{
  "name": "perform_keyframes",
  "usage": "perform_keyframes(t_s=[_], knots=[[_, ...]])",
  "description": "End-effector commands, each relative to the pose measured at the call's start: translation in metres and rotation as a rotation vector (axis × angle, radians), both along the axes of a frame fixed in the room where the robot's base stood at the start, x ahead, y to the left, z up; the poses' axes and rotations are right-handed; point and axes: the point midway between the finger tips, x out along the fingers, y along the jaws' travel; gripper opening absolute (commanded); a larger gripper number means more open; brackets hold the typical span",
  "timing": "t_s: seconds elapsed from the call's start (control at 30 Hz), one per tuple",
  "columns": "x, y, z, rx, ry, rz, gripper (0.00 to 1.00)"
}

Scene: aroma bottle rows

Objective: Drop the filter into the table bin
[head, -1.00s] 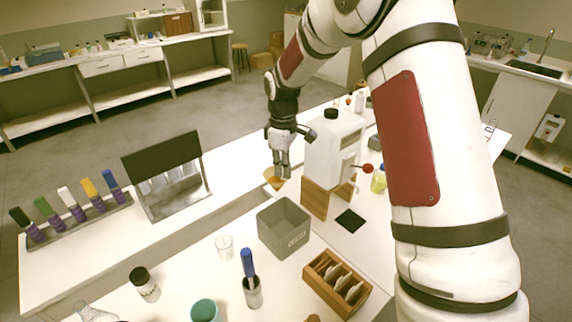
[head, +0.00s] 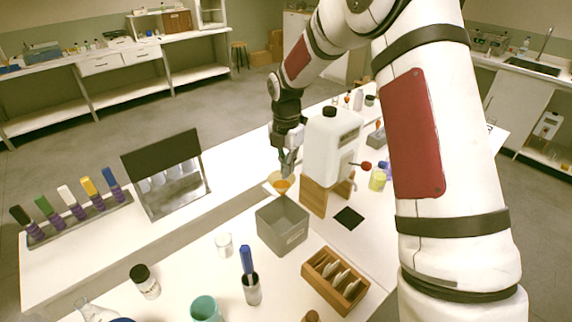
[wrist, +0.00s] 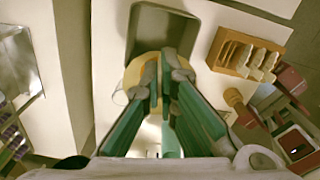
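The filter (head: 279,182), a pale tan cone with an orange inside, hangs at the fingertips of my gripper (head: 287,170). It is just behind the far rim of the grey table bin (head: 284,240) in the head view. In the wrist view my gripper (wrist: 160,82) has its fingers close together on the tan filter (wrist: 132,74), which overlaps the near edge of the bin (wrist: 193,22) there. The fingers hide part of the filter. The bin is open at the top, and its visible inside looks empty.
A wooden box with upright packets (head: 334,282), a clear glass (head: 224,245) and a blue-handled tool in a holder (head: 249,275) surround the bin.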

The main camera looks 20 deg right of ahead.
Motion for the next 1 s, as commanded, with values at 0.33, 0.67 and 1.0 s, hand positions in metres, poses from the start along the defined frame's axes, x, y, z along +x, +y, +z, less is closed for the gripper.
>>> perform_keyframes(t_s=[0.33,0.67,1.0], knots=[[0.000,0.000,-0.033,0.000,0.002,-0.002,0.00],[0.000,0.000,-0.062,0.000,0.002,-0.002,0.00],[0.000,0.000,-0.093,0.000,0.002,-0.002,0.00]])
